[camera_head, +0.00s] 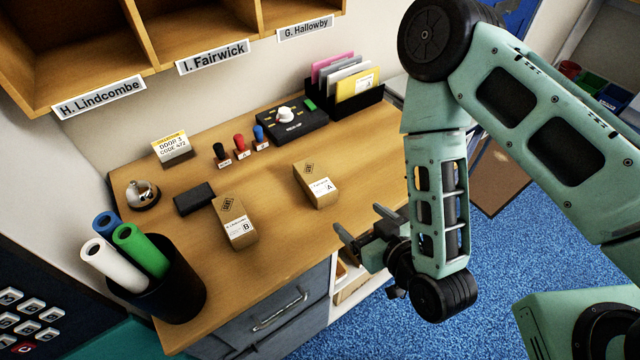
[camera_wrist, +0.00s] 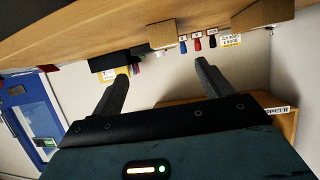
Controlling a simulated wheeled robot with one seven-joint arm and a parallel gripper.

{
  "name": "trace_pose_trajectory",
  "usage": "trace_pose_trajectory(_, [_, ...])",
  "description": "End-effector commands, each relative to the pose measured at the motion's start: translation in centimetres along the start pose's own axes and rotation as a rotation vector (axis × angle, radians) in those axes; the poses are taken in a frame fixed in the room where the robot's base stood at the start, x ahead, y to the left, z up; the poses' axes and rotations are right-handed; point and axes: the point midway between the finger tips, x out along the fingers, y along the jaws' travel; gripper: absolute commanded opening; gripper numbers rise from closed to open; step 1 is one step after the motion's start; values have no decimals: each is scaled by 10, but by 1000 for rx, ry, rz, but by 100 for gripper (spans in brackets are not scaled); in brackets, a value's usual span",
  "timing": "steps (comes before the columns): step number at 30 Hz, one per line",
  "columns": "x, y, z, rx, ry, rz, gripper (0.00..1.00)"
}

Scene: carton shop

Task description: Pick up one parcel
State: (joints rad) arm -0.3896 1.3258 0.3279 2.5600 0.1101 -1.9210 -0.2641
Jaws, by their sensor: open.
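Two small brown parcels lie on the wooden desk in the head view. One parcel (camera_head: 235,221) has a white label marked B and lies nearer the front left. The other parcel (camera_head: 315,184) has a label marked A and lies to the right and further back. My gripper (camera_head: 356,233) is off the desk's front right edge, right of and nearer than parcel A, touching neither. Its fingers are apart and empty, also in the wrist view (camera_wrist: 163,82). The wrist view is upside down; two brown boxes show at its top, one (camera_wrist: 161,33) between the fingers' directions and one (camera_wrist: 262,18) at the right.
The desk (camera_head: 280,237) holds a black cup (camera_head: 178,298) with rolled tubes, a bell (camera_head: 142,194), a dark block (camera_head: 194,198), a sign (camera_head: 171,149), three stamps, a black device (camera_head: 291,122) and a folder rack (camera_head: 346,97). Named cubbies (camera_head: 205,30) hang above.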

Motion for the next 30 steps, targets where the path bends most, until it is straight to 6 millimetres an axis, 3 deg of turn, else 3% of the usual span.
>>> trace_pose_trajectory(12, [46,0,5,1,5,1,78])
trace_pose_trajectory(30, [92,0,4,1,2,1,78])
